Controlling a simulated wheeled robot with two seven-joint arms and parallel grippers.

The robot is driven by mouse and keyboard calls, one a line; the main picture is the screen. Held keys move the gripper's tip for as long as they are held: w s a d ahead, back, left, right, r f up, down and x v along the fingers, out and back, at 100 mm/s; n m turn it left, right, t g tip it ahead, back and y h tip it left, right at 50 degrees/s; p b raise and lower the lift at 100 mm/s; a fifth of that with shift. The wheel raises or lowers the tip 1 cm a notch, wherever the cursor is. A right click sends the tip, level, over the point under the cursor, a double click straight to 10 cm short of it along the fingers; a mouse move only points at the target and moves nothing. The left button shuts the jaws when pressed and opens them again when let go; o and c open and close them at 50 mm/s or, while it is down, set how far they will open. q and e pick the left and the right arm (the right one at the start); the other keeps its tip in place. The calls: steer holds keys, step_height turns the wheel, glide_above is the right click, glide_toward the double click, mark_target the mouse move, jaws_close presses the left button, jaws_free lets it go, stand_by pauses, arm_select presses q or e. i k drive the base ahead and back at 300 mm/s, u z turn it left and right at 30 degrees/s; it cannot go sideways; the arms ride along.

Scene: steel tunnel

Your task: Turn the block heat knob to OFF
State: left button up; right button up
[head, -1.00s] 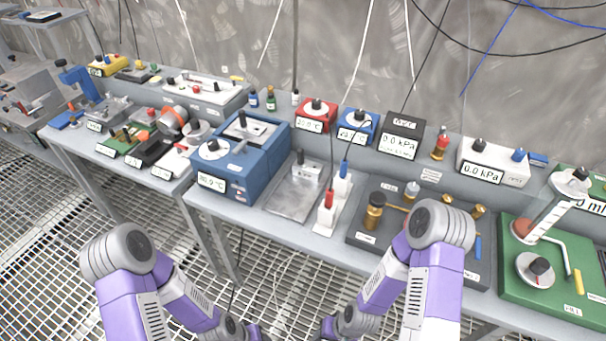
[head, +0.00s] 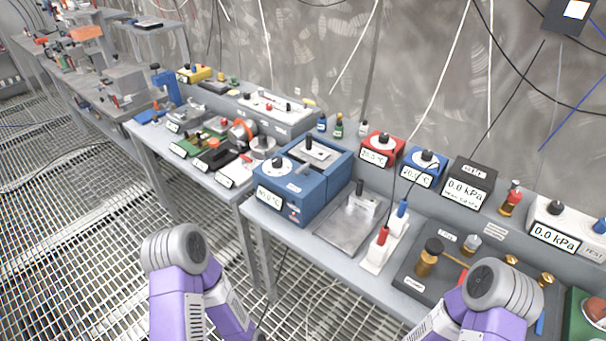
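A blue box (head: 318,178) with a metal block in its top stands on the bench at the picture's middle. A round white dial with a black knob (head: 279,163) sits on its top at the front left; I take this as the block heat knob. The knob's pointer direction and the dial's marks are too small to read. A white display (head: 270,198) on the box's front shows a temperature in °C. My two purple arms rise from the bottom edge, well short of the knob. Both grippers are below the picture.
A red box (head: 381,149) and a smaller blue box (head: 425,165), each with a dial, stand to the right behind. A metal plate (head: 348,226) and a white stand (head: 385,245) with red and blue plugs are right of the large blue box. Grating floor lies in front.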

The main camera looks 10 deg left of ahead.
mark_target(276, 162)
steer(key=k, duration=0.55)
steer(key=u, duration=0.9)
steer(key=i, duration=0.95)
steer(key=z, duration=0.25)
